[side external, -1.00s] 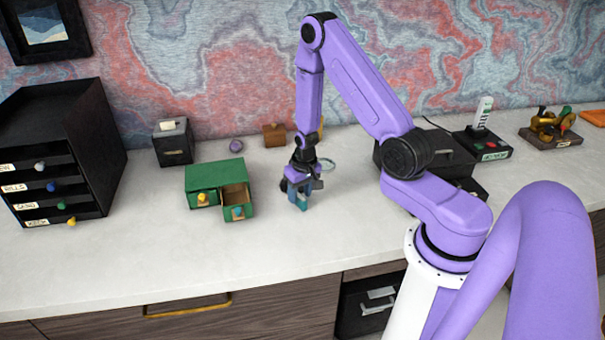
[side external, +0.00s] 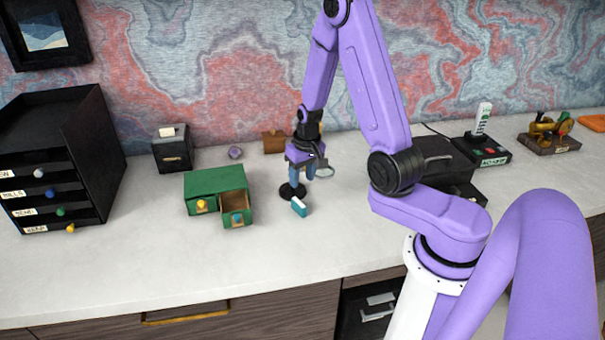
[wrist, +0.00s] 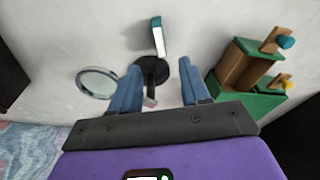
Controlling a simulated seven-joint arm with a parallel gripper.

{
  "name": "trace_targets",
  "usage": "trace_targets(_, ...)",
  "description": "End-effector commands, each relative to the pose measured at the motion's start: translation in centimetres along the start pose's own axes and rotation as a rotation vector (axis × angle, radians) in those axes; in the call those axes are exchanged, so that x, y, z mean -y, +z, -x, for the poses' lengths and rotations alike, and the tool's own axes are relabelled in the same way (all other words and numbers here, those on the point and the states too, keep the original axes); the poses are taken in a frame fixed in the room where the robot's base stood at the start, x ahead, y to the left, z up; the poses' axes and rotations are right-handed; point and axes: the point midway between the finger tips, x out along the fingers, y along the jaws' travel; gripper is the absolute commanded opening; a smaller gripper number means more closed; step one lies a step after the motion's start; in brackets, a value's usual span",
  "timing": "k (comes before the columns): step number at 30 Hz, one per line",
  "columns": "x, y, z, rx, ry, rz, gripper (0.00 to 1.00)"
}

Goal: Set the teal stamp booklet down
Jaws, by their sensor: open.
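The teal stamp booklet (side external: 299,208) rests on the white desktop, with a pale side and a teal side showing. It also shows in the wrist view (wrist: 158,36), beyond my fingertips. My gripper (side external: 302,178) is open and empty, raised above and a little behind the booklet. In the wrist view the blue fingers (wrist: 159,70) are spread wide, with the booklet clear of both. A round black base (wrist: 152,70) lies between the fingertips and the booklet in that view; I cannot tell whether the booklet touches it.
A ring-shaped lens (wrist: 98,83) stands close to my gripper. A green drawer box (side external: 216,188) with one drawer open (side external: 236,205) is left of the booklet. A black drawer unit (side external: 60,155) stands far left. The desktop in front is clear.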

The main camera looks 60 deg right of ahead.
Motion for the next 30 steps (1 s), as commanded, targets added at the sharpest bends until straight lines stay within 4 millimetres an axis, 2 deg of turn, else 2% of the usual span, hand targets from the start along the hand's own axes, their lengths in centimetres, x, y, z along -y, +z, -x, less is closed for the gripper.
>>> trace_targets(4, 0.2, 0.0, 0.6, 0.000, -0.001, 0.009, 0.46)
trace_targets(7, 1.0, 0.0, 1.2, 0.002, -0.007, 0.045, 0.46)
trace_targets(14, 5.2, 0.8, 3.6, 0.015, -0.038, 0.230, 0.46)
trace_targets(21, 9.1, 3.4, 6.5, 0.037, -0.069, 0.448, 0.46)
trace_targets(30, 12.1, 8.6, 10.2, 0.059, -0.099, 0.721, 0.46)
